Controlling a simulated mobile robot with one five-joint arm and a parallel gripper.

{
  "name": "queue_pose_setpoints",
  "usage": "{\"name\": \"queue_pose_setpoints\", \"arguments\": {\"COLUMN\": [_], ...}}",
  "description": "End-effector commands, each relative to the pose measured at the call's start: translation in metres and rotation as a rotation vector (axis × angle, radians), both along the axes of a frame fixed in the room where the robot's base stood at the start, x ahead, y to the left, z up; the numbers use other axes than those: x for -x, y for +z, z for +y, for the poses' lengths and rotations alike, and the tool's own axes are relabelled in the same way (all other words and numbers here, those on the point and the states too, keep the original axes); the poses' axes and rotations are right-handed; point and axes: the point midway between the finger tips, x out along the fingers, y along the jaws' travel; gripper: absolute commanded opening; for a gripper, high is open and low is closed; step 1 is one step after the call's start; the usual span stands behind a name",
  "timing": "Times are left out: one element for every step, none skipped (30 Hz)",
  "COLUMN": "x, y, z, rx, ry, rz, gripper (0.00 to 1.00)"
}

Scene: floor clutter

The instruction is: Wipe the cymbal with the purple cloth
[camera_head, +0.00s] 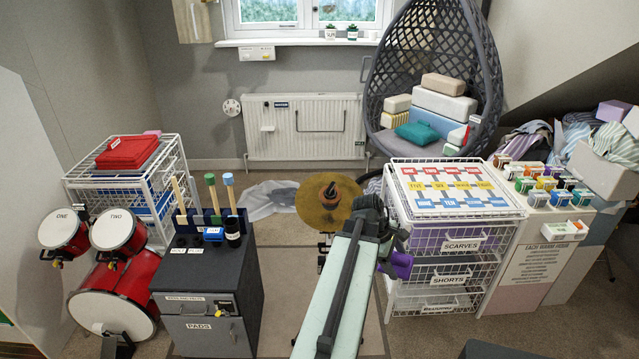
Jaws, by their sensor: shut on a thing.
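The cymbal (318,212) is a brass-coloured disc with a dark and orange fitting at its centre. It stands in the middle of the room, beyond my arm. My gripper (396,248) is at the far end of my pale green arm, right of the cymbal and close to the wire drawers. It is shut on the purple cloth (402,265), which hangs below it, apart from the cymbal. The arm's dark end joint hides most of the jaws and part of the cloth.
A wire drawer unit (455,215) stands close on the right. A dark cabinet (207,290) with upright mallets and a red drum set (110,290) stand on the left. A grey-white cloth (268,200) lies on the floor behind. Open floor lies left of my arm.

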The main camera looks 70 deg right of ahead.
Motion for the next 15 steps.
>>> {"name": "queue_pose_setpoints", "arguments": {"x": [-0.033, -0.051, -0.076, -0.094, -0.112, -0.136, -0.153, -0.168, -0.188, -0.201, -0.213, -0.227, -0.235, -0.242, -0.250], "y": [0.030, 0.039, 0.051, 0.059, 0.068, 0.078, 0.086, 0.092, 0.100, 0.106, 0.110, 0.115, 0.118, 0.121, 0.123], "z": [-0.010, -0.015, -0.021, -0.025, -0.028, -0.031, -0.032, -0.033, -0.034, -0.034, -0.035, -0.034, -0.034, -0.033, -0.033], "rx": [0.025, 0.039, 0.059, 0.074, 0.089, 0.108, 0.121, 0.133, 0.148, 0.158, 0.168, 0.178, 0.185, 0.190, 0.197], "ry": [0.061, 0.094, 0.139, 0.171, 0.204, 0.245, 0.274, 0.301, 0.334, 0.357, 0.377, 0.400, 0.414, 0.427, 0.438], "rz": [0.002, 0.002, 0.002, 0.002, 0.001, -0.002, -0.003, -0.006, -0.009, -0.010, -0.012, -0.015, -0.016, -0.018, -0.020], "gripper": [0.39, 0.39, 0.39, 0.39, 0.39, 0.39, 0.39, 0.39, 0.39, 0.39, 0.39, 0.39, 0.39, 0.39, 0.39]}}
